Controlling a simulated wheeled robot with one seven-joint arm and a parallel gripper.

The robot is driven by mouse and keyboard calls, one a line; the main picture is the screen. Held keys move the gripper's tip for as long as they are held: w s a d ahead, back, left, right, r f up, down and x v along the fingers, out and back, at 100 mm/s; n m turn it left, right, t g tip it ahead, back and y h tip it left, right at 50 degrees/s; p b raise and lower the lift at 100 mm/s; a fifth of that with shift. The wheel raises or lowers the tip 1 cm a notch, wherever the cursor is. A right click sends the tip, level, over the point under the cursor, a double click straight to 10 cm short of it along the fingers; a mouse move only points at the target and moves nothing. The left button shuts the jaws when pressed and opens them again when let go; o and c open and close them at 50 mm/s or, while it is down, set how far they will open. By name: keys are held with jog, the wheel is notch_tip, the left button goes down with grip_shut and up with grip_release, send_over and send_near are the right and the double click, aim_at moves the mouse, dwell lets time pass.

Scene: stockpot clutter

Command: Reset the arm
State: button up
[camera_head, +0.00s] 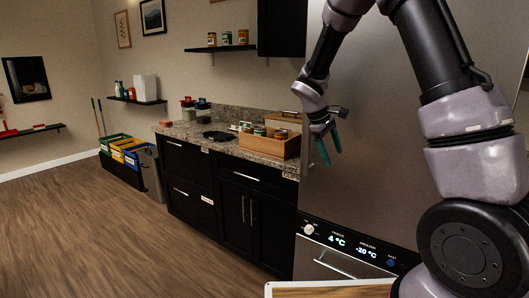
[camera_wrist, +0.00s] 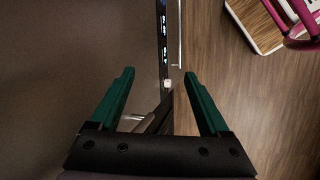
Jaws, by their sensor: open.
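My gripper (camera_head: 328,150) hangs from my bent arm in the upper middle of the head view, fingers pointing down. It is in front of the steel fridge (camera_head: 385,165), near its left edge. In the wrist view my gripper (camera_wrist: 157,80) has its two green fingers spread wide apart with nothing between them. The fridge's flat grey face (camera_wrist: 60,60) fills the left of the wrist view, and its display strip runs down the middle beyond the fingertips.
A granite counter (camera_head: 225,147) on dark cabinets stands left of the fridge, with a wooden box (camera_head: 283,147) on it close behind my gripper. Colored bins (camera_head: 125,150) stand further left. A wooden-topped tray (camera_head: 330,290) is at the bottom edge. The wooden floor (camera_head: 110,230) at left is clear.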

jog(key=s+d+r+m+t+y, duration=0.1)
jog(key=s+d+r+m+y, duration=0.15)
jog(key=s+r, duration=0.4)
jog(key=s+d+r+m+t+y, duration=0.1)
jog(key=s+r+m+y, duration=0.1)
jog(key=s+r+m, duration=0.4)
jog(key=s+r+m+t+y, duration=0.1)
jog(key=s+r+m+t, duration=0.1)
jog(key=s+r, duration=0.2)
jog(key=s+r+m+t+y, duration=0.1)
jog(key=s+r, duration=0.3)
jog(key=s, duration=0.5)
jog(key=shift+a+r+m+t, duration=0.35)
jog(key=shift+m+t, duration=0.25)
jog(key=shift+m, duration=0.05)
jog(key=shift+s, duration=0.1)
